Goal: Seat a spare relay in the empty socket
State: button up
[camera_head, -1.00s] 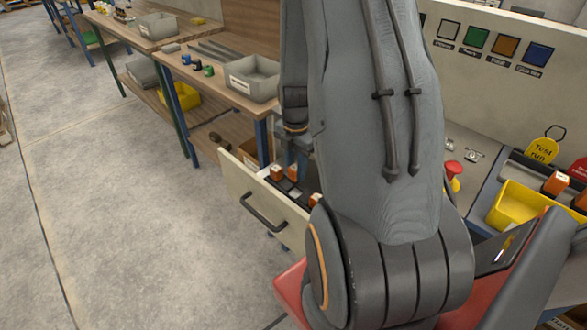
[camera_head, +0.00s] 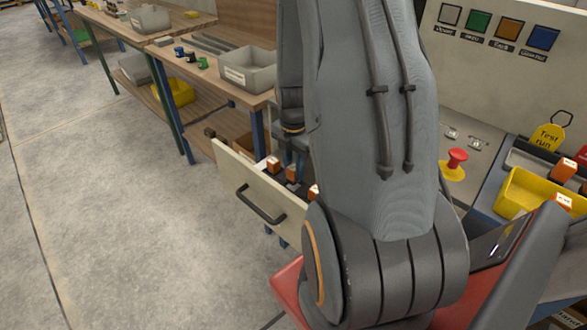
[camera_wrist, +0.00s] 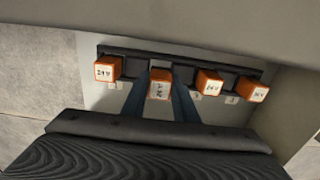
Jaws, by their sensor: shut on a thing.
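My gripper (camera_wrist: 160,96) is shut on an orange relay (camera_wrist: 160,85) with a white label, its two blue fingers on either side of it. The held relay is over the dark socket strip (camera_wrist: 180,58) in the open drawer; I cannot tell whether it is in a socket or just above. Other orange relays stand in the strip: one at the left (camera_wrist: 106,70), two at the right (camera_wrist: 209,84), (camera_wrist: 256,92). In the head view my gripper (camera_head: 298,160) reaches into the drawer (camera_head: 262,190), mostly hidden by my arm.
A yellow bin (camera_head: 512,195) at right has orange relays (camera_head: 565,168) by it. A red button (camera_head: 457,158) and yellow tag (camera_head: 549,138) are near. A workbench (camera_head: 215,85) with a grey bin (camera_head: 250,72) stands behind the drawer. Floor at left is clear.

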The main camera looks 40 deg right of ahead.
jog(key=shift+d+f, duration=0.1)
jog(key=shift+f, duration=0.35)
dwell(1.1)
jog(key=shift+f, duration=0.95)
dwell(0.9)
jog(key=o, duration=1.6)
jog(key=shift+s+f, duration=0.1)
jog(key=shift+s, duration=0.1)
jog(key=shift+o, duration=0.2)
jog(key=shift+p, duration=0.3)
jog(key=shift+w+r+p, duration=0.2)
jog(key=shift+r+p, duration=2.85)
jog(key=shift+r, duration=0.65)
